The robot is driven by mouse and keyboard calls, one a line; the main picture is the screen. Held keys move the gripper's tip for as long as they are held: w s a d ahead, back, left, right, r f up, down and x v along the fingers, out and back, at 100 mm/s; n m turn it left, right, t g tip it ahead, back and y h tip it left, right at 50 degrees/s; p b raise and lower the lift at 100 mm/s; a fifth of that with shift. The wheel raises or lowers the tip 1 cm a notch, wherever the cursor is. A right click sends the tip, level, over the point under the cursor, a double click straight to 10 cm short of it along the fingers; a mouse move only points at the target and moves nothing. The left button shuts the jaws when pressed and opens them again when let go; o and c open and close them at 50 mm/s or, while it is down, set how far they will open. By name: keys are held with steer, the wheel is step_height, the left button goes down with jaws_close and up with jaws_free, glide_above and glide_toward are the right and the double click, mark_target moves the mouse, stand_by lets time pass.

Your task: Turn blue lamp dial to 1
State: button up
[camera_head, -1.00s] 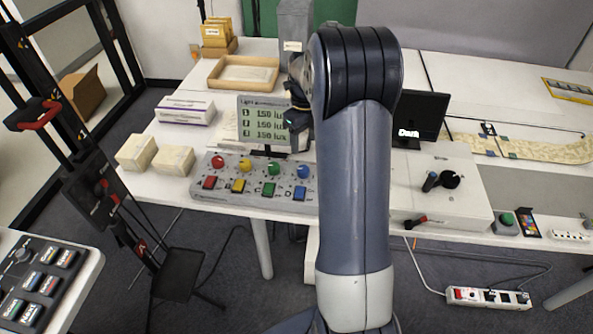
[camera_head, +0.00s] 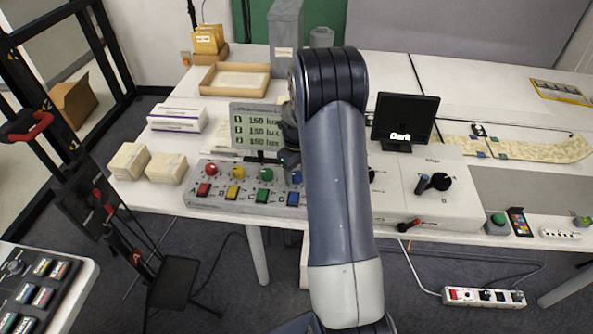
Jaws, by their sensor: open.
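The grey control panel (camera_head: 225,204) stands on the white table, with a row of round red, yellow, green and blue dials above matching square buttons. The blue dial (camera_head: 297,177) is the rightmost, partly covered by my arm and gripper. My gripper (camera_head: 289,160) is just above and slightly left of the blue dial, pointing down. Its fingertips are small and mostly hidden, so contact with the dial cannot be made out. It is open. A screen (camera_head: 256,110) behind the panel shows three lines reading about 150 lux.
Pale boxes (camera_head: 128,162) and a white-and-purple box (camera_head: 178,118) lie left of the panel. A wooden tray (camera_head: 207,79) is behind. A white box with a black knob (camera_head: 418,205) and a dark display (camera_head: 402,148) stand to the right.

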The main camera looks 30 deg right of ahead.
steer(key=c, duration=1)
steer(key=shift+o, duration=0.2)
